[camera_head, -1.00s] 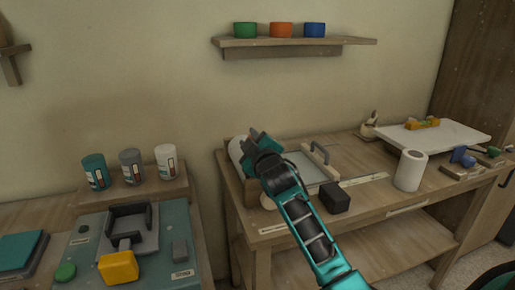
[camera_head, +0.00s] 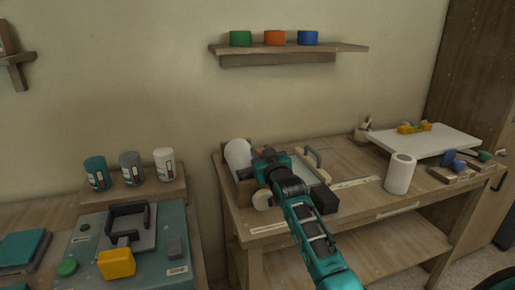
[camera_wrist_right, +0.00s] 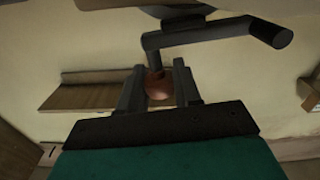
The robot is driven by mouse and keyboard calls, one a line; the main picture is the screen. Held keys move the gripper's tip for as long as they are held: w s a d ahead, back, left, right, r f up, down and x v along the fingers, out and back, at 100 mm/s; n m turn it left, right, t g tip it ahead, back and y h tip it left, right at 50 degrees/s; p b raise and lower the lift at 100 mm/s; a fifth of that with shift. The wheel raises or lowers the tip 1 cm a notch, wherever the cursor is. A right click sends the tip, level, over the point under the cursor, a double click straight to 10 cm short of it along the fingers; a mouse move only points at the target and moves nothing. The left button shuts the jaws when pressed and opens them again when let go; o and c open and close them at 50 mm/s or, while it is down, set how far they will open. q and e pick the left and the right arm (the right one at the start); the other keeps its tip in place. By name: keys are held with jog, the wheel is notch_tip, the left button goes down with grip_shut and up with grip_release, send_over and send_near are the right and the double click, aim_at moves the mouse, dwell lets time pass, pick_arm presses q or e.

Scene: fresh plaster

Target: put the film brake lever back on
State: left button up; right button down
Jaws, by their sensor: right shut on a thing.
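My right gripper (camera_head: 262,156) is at the left end of the workbench, right beside the white film roll (camera_head: 238,153). In the right wrist view its fingers (camera_wrist_right: 158,82) are closed on the reddish-brown knob (camera_wrist_right: 157,86) of a dark cranked lever (camera_wrist_right: 205,35). The lever's bar runs right from the knob and ends in a short thick cylinder. In the head view my gripper hides the lever, and I cannot tell whether it touches the roll's mount. My left gripper is out of view.
A dark block (camera_head: 326,199), a grey handle (camera_head: 314,156) and a white cylinder (camera_head: 400,173) stand on the bench (camera_head: 345,200) to the right. A wall shelf (camera_head: 290,50) with coloured tubs is above.

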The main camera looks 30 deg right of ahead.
jog(key=shift+s+d+f+m, duration=0.1)
jog(key=shift+d+f+m, duration=0.25)
jog(key=shift+f+m, duration=0.35)
jog(key=c, duration=0.8)
grip_release()
jog(key=shift+r, duration=0.1)
jog(key=p+v, duration=0.1)
jog(key=v, duration=1.2)
jog(key=shift+d, duration=0.1)
jog(key=s+a+f+n+g+y, duration=0.1)
jog(key=s+a+f+g+y, duration=0.1)
jog(key=s+a+f, duration=0.4)
jog(key=s+a+f+n+g+y, duration=0.2)
jog(key=s+a+f, duration=0.4)
jog(key=s+f, duration=0.2)
jog(key=s+a+f+n+g+y, duration=0.2)
jog(key=s+a+f, duration=0.4)
jog(key=f, duration=0.3)
jog(key=shift+s+a+f+g+y, duration=0.15)
jog(key=shift+s+a, duration=0.05)
jog(key=shift+s, duration=0.2)
jog(key=shift+s+a+f+g+y, duration=0.15)
jog(key=shift+s+a+f, duration=0.05)
jog(key=shift+s, duration=0.2)
